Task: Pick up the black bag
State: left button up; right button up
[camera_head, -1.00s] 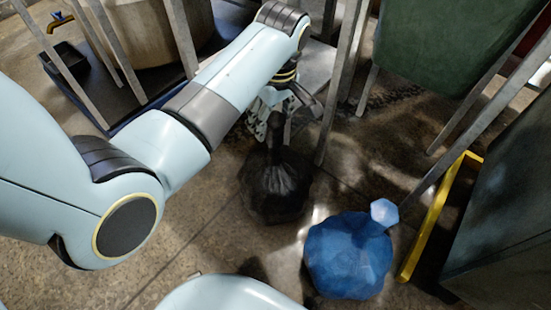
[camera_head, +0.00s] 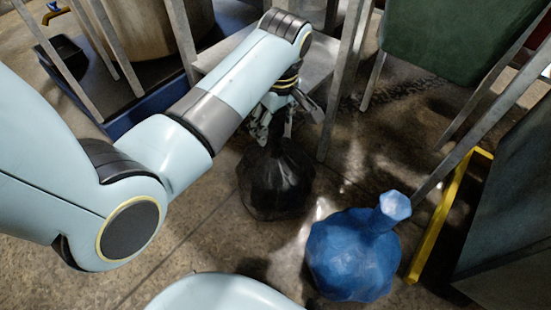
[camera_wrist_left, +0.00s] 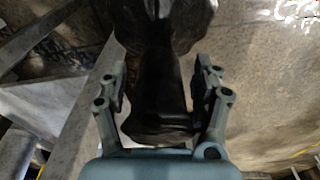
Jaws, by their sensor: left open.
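The black bag (camera_head: 277,182) stands on the floor near the middle of the head view, its narrow neck pointing up. My left gripper (camera_head: 272,125) is at the top of the bag, with its fingers around the neck. In the left wrist view the bag's dark neck (camera_wrist_left: 160,92) lies between the two open fingers of the gripper (camera_wrist_left: 162,95). A gap shows on the finger sides, so it is not clamped. My right gripper is not in view.
A blue bag (camera_head: 350,258) stands on the floor to the right of the black bag. A yellow bar (camera_head: 446,215) and a dark bin (camera_head: 510,210) are at the right. Metal legs (camera_head: 345,75) rise close behind the gripper. A green container (camera_head: 455,40) is at the back right.

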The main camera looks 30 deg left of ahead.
pick_arm(q)
grip_shut()
dwell(0.5)
jog(key=shift+r, duration=0.15)
